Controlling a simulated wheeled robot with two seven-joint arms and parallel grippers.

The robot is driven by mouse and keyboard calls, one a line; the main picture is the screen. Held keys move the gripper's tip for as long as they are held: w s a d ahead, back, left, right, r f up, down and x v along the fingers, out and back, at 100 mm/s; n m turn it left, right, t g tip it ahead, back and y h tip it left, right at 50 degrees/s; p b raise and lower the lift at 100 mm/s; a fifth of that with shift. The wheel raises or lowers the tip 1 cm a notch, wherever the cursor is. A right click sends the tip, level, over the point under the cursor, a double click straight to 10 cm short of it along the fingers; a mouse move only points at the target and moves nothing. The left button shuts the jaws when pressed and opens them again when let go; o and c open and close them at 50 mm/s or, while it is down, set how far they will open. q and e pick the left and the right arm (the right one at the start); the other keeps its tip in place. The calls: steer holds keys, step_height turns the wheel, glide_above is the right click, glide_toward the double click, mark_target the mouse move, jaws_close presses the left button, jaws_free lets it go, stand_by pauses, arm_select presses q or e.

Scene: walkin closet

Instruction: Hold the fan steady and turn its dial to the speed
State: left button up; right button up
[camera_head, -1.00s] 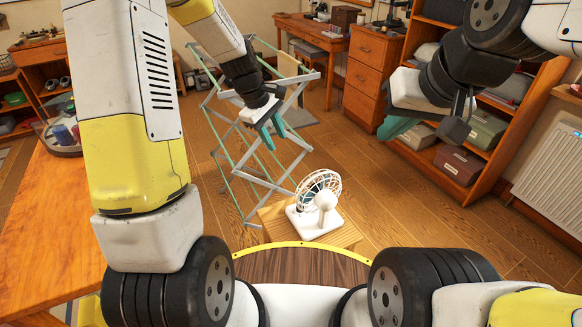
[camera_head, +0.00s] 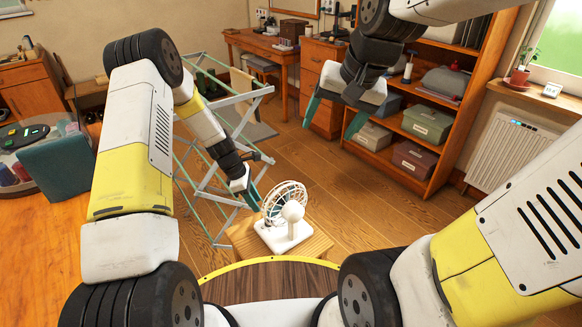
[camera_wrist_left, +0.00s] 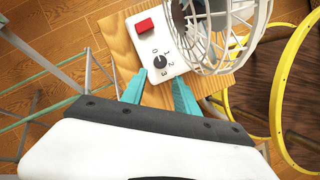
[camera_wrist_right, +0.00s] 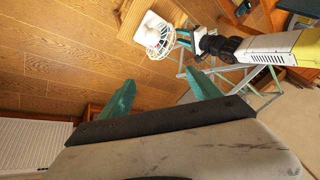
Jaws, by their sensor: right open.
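The white fan (camera_head: 285,222) stands upright on a small wooden stand (camera_head: 250,243) in the head view. In the left wrist view its base (camera_wrist_left: 178,68) shows a dark round dial (camera_wrist_left: 160,61), marked 0 to 3, and a red button (camera_wrist_left: 145,26). The dial's exact setting is too small to read. My left gripper (camera_head: 252,198) is just left of the fan. Its fingers (camera_wrist_left: 158,78) are apart and empty, close to the base edge nearest the dial. My right gripper (camera_head: 332,117) is open and empty, above and beyond the fan, well away from it.
A folding drying rack (camera_head: 215,150) stands behind my left arm. A shelf unit (camera_head: 440,110) with boxes and a radiator (camera_head: 510,150) are on the right. A wooden table (camera_head: 45,230) is at left. The floor right of the fan is clear.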

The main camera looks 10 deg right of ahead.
steer(key=w+a+f+m+g, duration=0.1)
steer(key=w+f+m, duration=0.2)
steer(key=w+f, duration=0.3)
steer(key=m+g, duration=0.2)
glide_above(298, 195)
steer(key=s+d, duration=0.2)
steer(key=s, duration=0.1)
steer(key=s+d+x, duration=0.1)
steer(key=x, duration=0.5)
steer(key=w+f+m, duration=0.1)
steer(key=w+f, duration=0.1)
steer(key=f, duration=0.3)
steer(key=w+a+f+m+g+h, duration=0.1)
steer(key=w+f, duration=0.1)
steer(key=f, duration=0.4)
steer(key=w+f+m+h, duration=0.1)
steer(key=w+f, duration=0.1)
steer(key=f, duration=0.4)
steer(key=shift+w+a+m, duration=0.15)
steer(key=shift+a+m, duration=0.1)
steer(key=shift+m, duration=0.15)
steer(key=shift+g, duration=0.3)
steer(key=shift+f, duration=4.35)
